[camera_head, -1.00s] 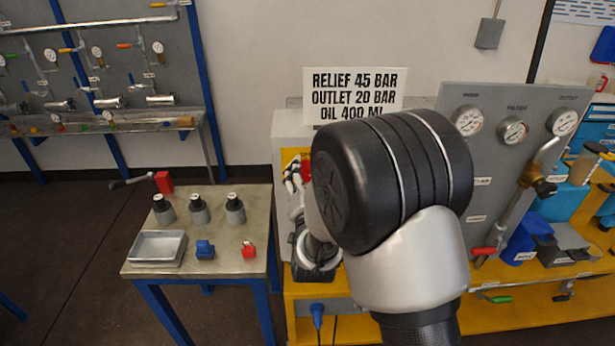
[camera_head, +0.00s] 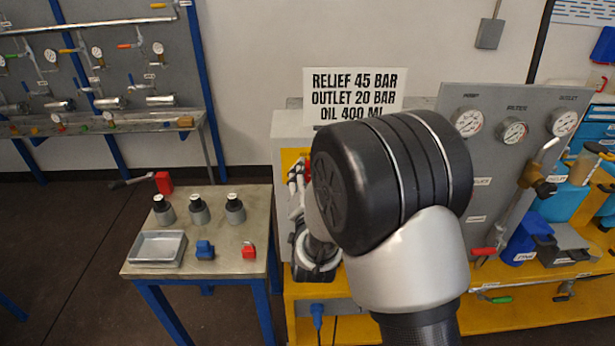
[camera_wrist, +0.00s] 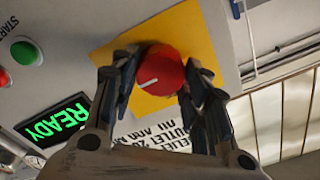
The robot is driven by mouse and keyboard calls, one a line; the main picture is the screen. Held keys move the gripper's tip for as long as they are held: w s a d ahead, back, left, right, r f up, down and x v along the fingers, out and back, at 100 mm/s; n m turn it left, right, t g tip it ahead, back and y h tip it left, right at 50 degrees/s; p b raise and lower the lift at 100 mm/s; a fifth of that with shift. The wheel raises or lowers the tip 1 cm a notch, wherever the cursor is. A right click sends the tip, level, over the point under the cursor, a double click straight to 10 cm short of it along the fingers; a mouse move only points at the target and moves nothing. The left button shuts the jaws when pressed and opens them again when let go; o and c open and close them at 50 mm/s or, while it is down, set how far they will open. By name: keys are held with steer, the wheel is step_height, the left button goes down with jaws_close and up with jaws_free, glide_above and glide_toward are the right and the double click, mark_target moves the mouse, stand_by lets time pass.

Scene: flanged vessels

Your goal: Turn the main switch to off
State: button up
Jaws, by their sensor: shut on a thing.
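The main switch is a round red knob (camera_wrist: 158,72) with a white pointer line, mounted on a yellow plate (camera_wrist: 198,42) in the wrist view. The pointer line slants across the left part of the knob in that tilted view. My gripper (camera_wrist: 160,80) has one finger on each side of the knob and is shut on it. In the head view my arm hides the knob. Part of my gripper (camera_head: 298,182) shows there beside the yellow plate (camera_head: 290,160).
A lit green READY display (camera_wrist: 55,120), a green START button (camera_wrist: 26,51) and a red button (camera_wrist: 3,77) sit near the switch. A gauge panel (camera_head: 490,165) stands at right.

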steer(key=shift+b, duration=0.35)
steer(key=n+b, duration=0.3)
steer(key=n, duration=0.1)
steer(key=n+b, duration=0.2)
steer(key=n, duration=0.2)
steer(key=shift+a+n+b, duration=0.1)
steer(key=shift+n+b, duration=0.2)
steer(key=shift+b, duration=0.05)
steer(key=n+b, duration=0.1)
steer(key=n, duration=0.3)
steer(key=shift+a, duration=0.1)
steer(key=n, duration=0.5)
steer(key=shift+b, duration=0.4)
steer(key=o, duration=1.1)
steer(key=shift+c, duration=0.2)
